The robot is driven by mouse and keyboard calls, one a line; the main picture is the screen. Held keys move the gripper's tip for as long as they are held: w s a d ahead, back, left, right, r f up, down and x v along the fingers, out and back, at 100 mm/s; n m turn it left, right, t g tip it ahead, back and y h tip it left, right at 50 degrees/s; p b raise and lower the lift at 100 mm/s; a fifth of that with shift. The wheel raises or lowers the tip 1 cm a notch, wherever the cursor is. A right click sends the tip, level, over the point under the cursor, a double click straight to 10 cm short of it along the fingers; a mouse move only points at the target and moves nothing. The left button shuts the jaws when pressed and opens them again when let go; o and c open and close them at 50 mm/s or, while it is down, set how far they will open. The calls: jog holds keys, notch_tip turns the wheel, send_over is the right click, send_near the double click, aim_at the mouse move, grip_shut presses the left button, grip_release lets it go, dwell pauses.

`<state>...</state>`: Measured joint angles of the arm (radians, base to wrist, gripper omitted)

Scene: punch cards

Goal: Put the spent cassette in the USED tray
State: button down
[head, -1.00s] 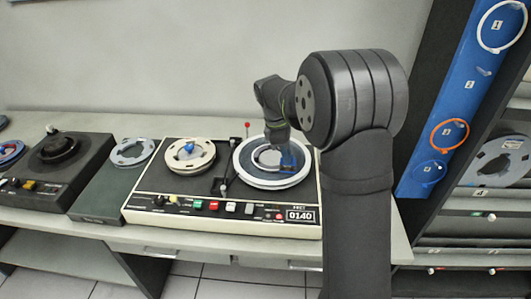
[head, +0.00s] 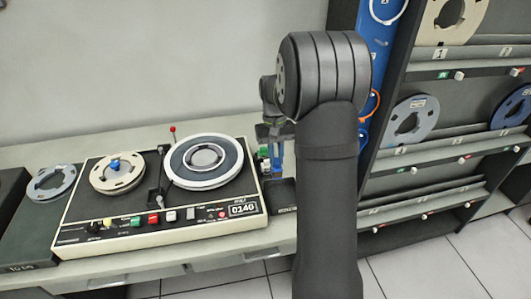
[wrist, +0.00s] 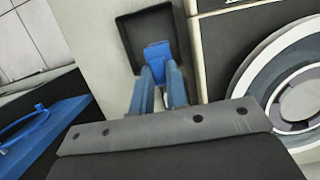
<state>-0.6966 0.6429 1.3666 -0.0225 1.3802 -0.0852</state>
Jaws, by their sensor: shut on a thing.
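My gripper (head: 275,165) is to the right of the tape deck. In the wrist view, my gripper (wrist: 160,80) is shut on a small blue piece (wrist: 157,54), partly hidden by the fingers. A small dark square tray (wrist: 138,27) lies below and beyond it; whether the piece touches it I cannot tell. This dark tray (head: 284,208) also shows beside the deck in the head view. I see no clear cassette and no readable USED label. A large white-rimmed reel (head: 203,161) sits on the deck's right side, with no blue piece at its centre.
The deck (head: 160,226), marked 0140, carries a smaller cream reel (head: 117,173) with a blue hub knob (head: 115,163). A red-tipped pin (head: 172,130) stands behind it. Shelves with reels (head: 415,118) and a blue panel (head: 375,45) stand right.

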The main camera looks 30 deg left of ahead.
aim_at(276, 168)
jog(key=shift+f, duration=2.55)
jog(key=shift+f, duration=2.5)
jog(key=c, duration=1.3)
grip_release()
jog(key=shift+c, duration=1.1)
jog(key=shift+r, duration=4)
